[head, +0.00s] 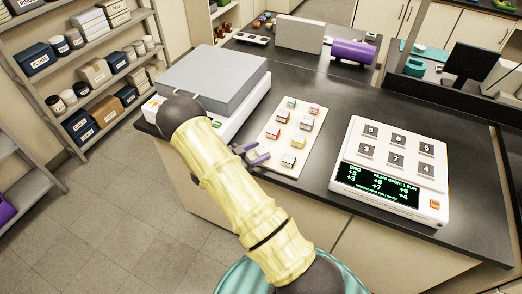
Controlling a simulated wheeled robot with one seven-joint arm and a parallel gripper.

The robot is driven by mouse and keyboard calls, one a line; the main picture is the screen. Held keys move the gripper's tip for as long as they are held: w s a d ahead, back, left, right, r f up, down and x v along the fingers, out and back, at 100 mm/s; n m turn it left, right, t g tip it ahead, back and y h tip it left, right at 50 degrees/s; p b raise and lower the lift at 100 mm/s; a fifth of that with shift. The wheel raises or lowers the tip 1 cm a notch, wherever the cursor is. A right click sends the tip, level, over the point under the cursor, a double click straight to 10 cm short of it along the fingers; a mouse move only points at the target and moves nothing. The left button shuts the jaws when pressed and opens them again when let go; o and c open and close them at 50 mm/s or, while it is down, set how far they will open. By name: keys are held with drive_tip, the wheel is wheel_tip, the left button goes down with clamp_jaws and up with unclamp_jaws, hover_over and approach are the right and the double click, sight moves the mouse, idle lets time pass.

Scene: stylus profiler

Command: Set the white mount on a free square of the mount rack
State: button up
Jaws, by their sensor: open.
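My gripper (252,154) shows two purple fingers, spread apart with nothing between them, at the left edge of a pale tray (271,158). The tray holds several small blocks in two rows, with white, red, yellow or greenish faces. A block with a mostly pale top (307,125) is in its right row, but I cannot tell for sure which block is the white mount. At the right, a white unit carries a raised plate with several dark numbered squares (398,141); no block stands on them. I cannot tell which of the two is the mount rack.
A grey-lidded instrument (213,82) stands left of the tray. The white unit has a lit green display (378,185) and an orange button (434,204). Behind are a grey panel (299,34) and a purple cylinder (353,51). The dark bench (335,95) is clear between tray and unit.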

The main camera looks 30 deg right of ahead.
sight(258, 152)
drive_tip(key=shift+v, duration=2.6)
drive_tip(key=b+v, duration=0.3)
drive_tip(key=v, duration=1.4)
drive_tip(key=shift+s+a+b, duration=0.15)
drive_tip(key=shift+a+b, duration=0.05)
drive_tip(key=shift+b, duration=0.15)
drive_tip(key=shift+f, duration=0.15)
